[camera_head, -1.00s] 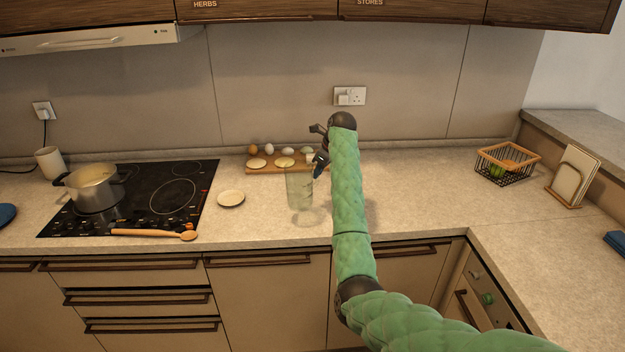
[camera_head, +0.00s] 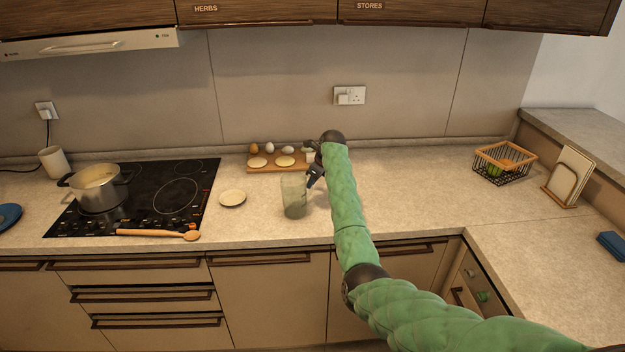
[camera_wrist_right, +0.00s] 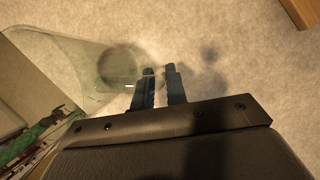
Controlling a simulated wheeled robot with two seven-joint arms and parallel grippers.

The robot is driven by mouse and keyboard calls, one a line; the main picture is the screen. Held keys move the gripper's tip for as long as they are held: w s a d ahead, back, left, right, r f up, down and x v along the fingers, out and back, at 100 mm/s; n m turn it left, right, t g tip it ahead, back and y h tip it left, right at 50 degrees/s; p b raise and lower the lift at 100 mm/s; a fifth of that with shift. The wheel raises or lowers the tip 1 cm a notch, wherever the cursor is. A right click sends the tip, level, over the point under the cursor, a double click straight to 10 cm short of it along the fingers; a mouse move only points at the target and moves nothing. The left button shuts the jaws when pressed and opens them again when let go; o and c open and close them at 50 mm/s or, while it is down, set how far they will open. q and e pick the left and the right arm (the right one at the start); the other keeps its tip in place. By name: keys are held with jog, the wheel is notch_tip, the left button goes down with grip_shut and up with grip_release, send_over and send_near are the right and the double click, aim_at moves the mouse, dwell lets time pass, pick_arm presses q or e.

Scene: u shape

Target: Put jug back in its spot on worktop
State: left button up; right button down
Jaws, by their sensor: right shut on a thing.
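The clear jug (camera_head: 293,196) is over the worktop (camera_head: 410,190), right of the small plate, and looks upright. My right gripper (camera_head: 312,174) is at the jug's right side and shut on it. In the right wrist view the see-through jug (camera_wrist_right: 85,70) lies left of the fingers, and its handle side reaches between the fingertips of my right gripper (camera_wrist_right: 160,78). The jug's base looks at or just above the worktop; I cannot tell if it touches. My left gripper is not in view.
A small plate (camera_head: 232,198) is left of the jug. A board (camera_head: 270,168) with eggs and pale rounds lies behind. A wire basket (camera_head: 503,165) stands right, with clear worktop between.

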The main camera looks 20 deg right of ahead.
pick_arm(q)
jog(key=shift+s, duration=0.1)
pick_arm(e)
jog(key=c, duration=1.8)
grip_release()
jog(key=shift+f, duration=0.15)
jog(key=o, duration=0.4)
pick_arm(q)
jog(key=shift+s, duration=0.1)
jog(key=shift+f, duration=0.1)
pick_arm(e)
jog(key=shift+r, duration=0.3)
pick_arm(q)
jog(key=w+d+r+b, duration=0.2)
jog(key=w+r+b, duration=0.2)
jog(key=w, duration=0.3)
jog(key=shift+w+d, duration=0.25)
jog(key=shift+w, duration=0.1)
pick_arm(e)
jog(key=v, duration=1.1)
jog(key=shift+s+r, duration=0.15)
jog(key=shift+r, duration=0.15)
